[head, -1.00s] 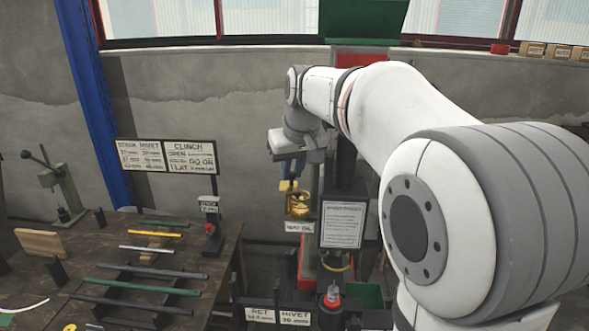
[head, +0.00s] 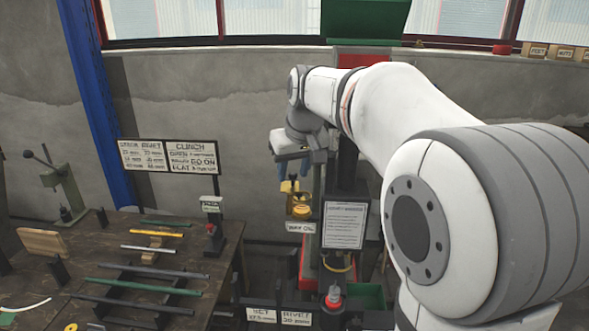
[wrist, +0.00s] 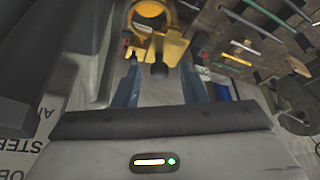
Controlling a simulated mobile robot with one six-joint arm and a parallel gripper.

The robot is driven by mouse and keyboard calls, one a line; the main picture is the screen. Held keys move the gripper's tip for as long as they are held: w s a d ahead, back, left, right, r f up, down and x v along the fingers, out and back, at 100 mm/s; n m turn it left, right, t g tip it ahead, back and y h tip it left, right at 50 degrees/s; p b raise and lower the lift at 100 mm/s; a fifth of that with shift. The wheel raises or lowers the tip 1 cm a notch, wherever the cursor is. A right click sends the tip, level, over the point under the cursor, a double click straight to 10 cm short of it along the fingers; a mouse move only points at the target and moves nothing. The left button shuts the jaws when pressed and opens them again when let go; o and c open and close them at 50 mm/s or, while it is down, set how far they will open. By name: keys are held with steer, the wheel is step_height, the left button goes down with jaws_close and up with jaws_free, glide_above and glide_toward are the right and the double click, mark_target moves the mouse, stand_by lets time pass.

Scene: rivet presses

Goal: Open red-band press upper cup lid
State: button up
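The red-band press (head: 345,180) stands behind my arm, with a red part at its top. Its yellow upper cup (head: 302,211) sits left of the press column, above the "WAY OIL" label. In the wrist view, the cup's round yellow rim (wrist: 136,14) is at the top, with a yellow bracket-like piece (wrist: 172,47) and a dark knob (wrist: 160,69) nearer me. I cannot tell how far the lid is raised. My gripper (head: 289,186) points down just above and left of the cup. Its blue fingers (wrist: 162,88) are apart, with the knob between them; no grip shows.
A workbench (head: 215,262) with several rods and a small lever press (head: 60,185) is at left. A document board (head: 343,225) stands right of the cup. A red-topped device (head: 333,297) and a green bin (head: 368,297) are below.

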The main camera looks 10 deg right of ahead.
steer(key=v, duration=0.7)
steer(key=shift+r+b, duration=0.35)
steer(key=shift+s, duration=0.15)
